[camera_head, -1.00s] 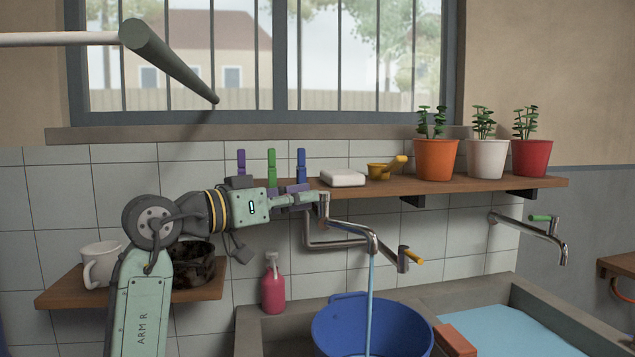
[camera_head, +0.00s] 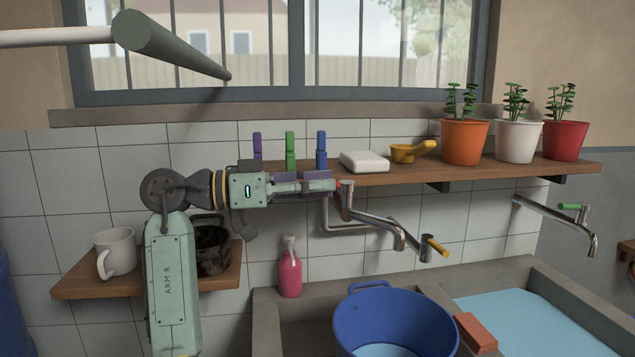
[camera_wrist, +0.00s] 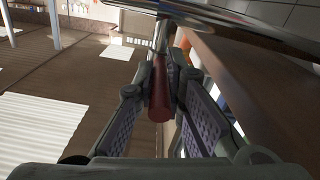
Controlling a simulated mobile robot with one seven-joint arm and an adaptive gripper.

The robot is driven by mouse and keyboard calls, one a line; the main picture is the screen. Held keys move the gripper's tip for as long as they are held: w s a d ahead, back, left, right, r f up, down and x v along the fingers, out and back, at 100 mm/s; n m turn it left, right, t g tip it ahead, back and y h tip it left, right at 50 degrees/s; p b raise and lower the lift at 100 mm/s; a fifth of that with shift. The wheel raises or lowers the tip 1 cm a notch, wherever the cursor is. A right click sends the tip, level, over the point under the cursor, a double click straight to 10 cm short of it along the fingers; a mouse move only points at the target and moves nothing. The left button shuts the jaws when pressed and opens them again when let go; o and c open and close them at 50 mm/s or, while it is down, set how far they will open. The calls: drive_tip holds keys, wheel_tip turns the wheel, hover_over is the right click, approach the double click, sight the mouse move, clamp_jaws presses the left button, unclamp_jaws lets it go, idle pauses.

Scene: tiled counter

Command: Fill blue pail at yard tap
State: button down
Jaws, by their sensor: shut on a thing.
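The blue pail (camera_head: 395,317) stands upright in the sink basin, with pale blue water (camera_head: 383,350) visible inside it. The metal tap (camera_head: 376,225) on the wall has its spout above the pail, and no water runs from it. My gripper (camera_head: 333,186) is at the top of this tap, shut on its red handle (camera_wrist: 159,103), which lies between the two fingers in the wrist view. In the head view most of the handle is hidden by the fingers.
A tap with a yellow handle (camera_head: 436,246) and one with a green handle (camera_head: 570,206) are to the right. A brown block (camera_head: 476,332) sits on the divider beside a water-filled basin (camera_head: 535,320). The shelf (camera_head: 400,175) with pots runs just above the taps.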

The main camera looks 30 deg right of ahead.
drive_tip(key=shift+r, duration=0.1)
drive_tip(key=c, duration=1.7)
unclamp_jaws()
drive_tip(key=shift+o, duration=0.2)
drive_tip(key=v, duration=1.2)
